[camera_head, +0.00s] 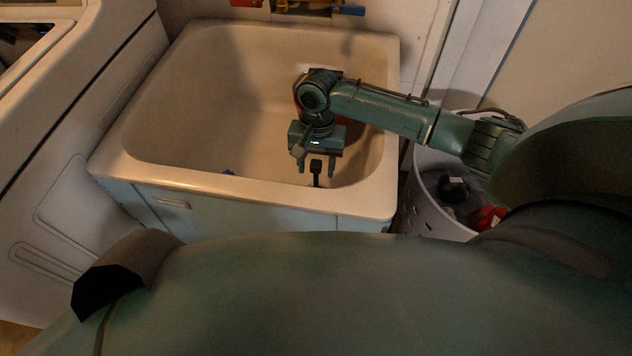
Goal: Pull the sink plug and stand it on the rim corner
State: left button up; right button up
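The utility sink (205,178) is a cream basin with a broad rim. My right gripper (318,168) reaches in from the right and points down into the basin, near its front right part. Its two fingers are apart. A small dark piece with a thin stem (316,167), which looks like the sink plug, shows between the fingers, with a slight gap on each side. Its lower end is hard to make out behind the front rim. The front right rim corner (377,208) is bare. My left gripper is out of view.
A pale perforated basket (426,208) with dark and red items stands right of the sink. A white appliance (75,120) stands on the left.

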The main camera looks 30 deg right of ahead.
grip_shut()
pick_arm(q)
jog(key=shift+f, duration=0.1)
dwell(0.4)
pick_arm(e)
notch_tip(320, 180, up, 9)
jog(key=shift+r+p, duration=0.1)
jog(key=shift+p, duration=0.95)
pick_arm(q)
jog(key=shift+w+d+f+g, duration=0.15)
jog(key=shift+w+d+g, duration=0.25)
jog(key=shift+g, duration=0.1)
pick_arm(e)
jog(key=shift+r, duration=0.45)
jog(key=shift+r+p, duration=0.1)
jog(key=shift+p, duration=0.7)
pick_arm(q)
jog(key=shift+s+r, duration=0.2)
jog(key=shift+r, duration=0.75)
